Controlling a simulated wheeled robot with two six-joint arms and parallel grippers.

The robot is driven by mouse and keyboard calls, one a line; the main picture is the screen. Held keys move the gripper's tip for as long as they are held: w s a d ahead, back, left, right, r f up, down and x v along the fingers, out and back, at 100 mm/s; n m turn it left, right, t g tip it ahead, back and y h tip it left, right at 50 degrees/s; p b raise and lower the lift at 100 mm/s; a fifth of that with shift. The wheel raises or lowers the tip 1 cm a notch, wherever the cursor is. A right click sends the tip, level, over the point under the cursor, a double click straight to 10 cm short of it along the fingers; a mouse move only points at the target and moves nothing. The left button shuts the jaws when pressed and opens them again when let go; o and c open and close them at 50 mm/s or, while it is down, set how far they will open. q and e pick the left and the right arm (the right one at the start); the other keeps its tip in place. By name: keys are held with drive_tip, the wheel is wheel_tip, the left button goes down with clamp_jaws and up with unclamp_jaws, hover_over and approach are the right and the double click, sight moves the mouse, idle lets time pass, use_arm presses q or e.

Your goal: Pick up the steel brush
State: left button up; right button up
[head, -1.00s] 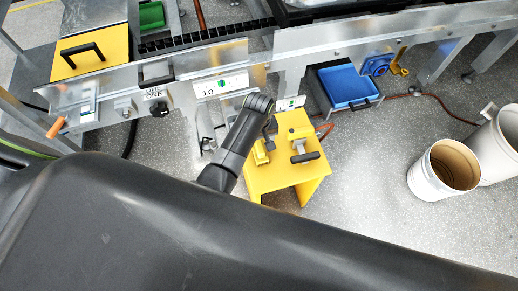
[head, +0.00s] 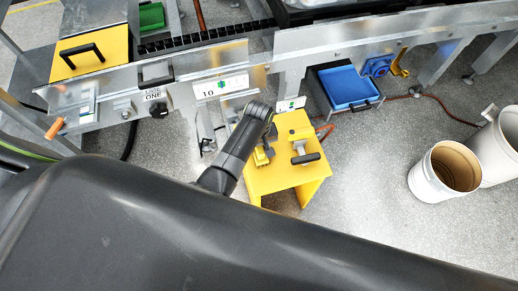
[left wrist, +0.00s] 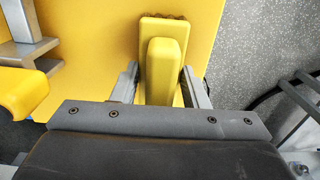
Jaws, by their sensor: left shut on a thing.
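The brush (left wrist: 163,60) is a yellow block with a yellow grip and a thin brown bristle edge at its far end. I take it to be the steel brush. My left gripper (left wrist: 162,88) is shut on it, with one grey finger on each side. In the head view the brush (head: 261,157) shows at the left edge of the yellow stand (head: 283,180), just below my left gripper (head: 269,142). I cannot tell whether it still touches the stand. My right gripper is not in view.
The metal washer frame (head: 210,60) runs behind. A blue tray (head: 348,88) is behind right; a white bucket (head: 440,172) stands far right. Floor between stand and bucket is clear.

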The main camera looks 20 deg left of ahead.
use_arm(q)
wheel_tip(320, 180, up, 10)
drive_tip(key=shift+r+p, duration=0.1)
drive_tip(key=shift+p, duration=1)
drive_tip(key=o, duration=0.5)
clamp_jaws()
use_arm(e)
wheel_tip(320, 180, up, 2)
use_arm(q)
wheel_tip(320, 180, up, 3)
drive_tip(key=p, duration=0.3)
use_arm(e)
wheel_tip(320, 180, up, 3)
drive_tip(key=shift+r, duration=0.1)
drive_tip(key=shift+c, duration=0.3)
